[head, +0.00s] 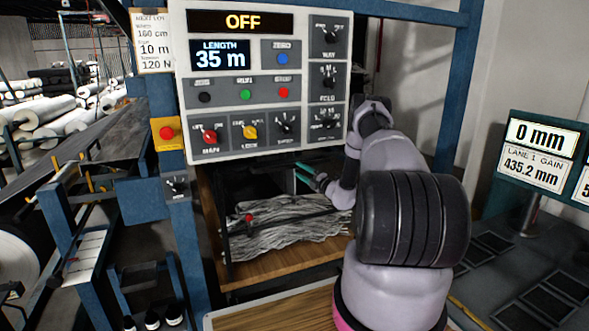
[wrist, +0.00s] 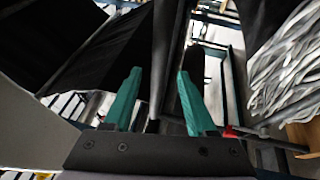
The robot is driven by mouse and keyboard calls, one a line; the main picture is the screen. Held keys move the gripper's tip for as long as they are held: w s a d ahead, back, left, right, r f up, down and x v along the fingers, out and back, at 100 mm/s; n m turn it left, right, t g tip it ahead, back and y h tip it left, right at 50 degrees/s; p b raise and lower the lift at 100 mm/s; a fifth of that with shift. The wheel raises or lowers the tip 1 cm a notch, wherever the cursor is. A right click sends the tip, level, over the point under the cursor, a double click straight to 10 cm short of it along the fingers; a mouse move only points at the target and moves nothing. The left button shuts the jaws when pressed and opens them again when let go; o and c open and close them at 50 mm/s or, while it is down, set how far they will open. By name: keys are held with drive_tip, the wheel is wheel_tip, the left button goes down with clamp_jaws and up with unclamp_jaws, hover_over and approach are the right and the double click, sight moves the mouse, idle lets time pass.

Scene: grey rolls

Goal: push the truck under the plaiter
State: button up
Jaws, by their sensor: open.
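A wooden-edged, dark-framed carrier (head: 285,262), which looks like the truck, stands below the control panel. Loosely folded grey cloth (head: 290,232) lies in it, and a red knob (head: 249,217) shows at its front left. My gripper (head: 306,174) is open, with teal fingers above the cloth, just below the panel. In the wrist view my gripper (wrist: 158,95) has its fingers apart with no object clearly held between them. The grey cloth (wrist: 285,70) is right of the fingers, and a red part (wrist: 231,132) is near the right finger. I cannot clearly pick out the plaiter.
The control panel (head: 265,80) reads OFF and LENGTH 35 m, close above my gripper. A blue post (head: 152,100) with a red button (head: 167,132) stands left. A display (head: 540,150) reading 0 mm stands right. White rolls (head: 50,115) lie at the far left.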

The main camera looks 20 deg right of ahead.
drive_tip(key=v, duration=0.5)
drive_tip(key=shift+s, duration=0.3)
drive_tip(key=shift+d, duration=0.1)
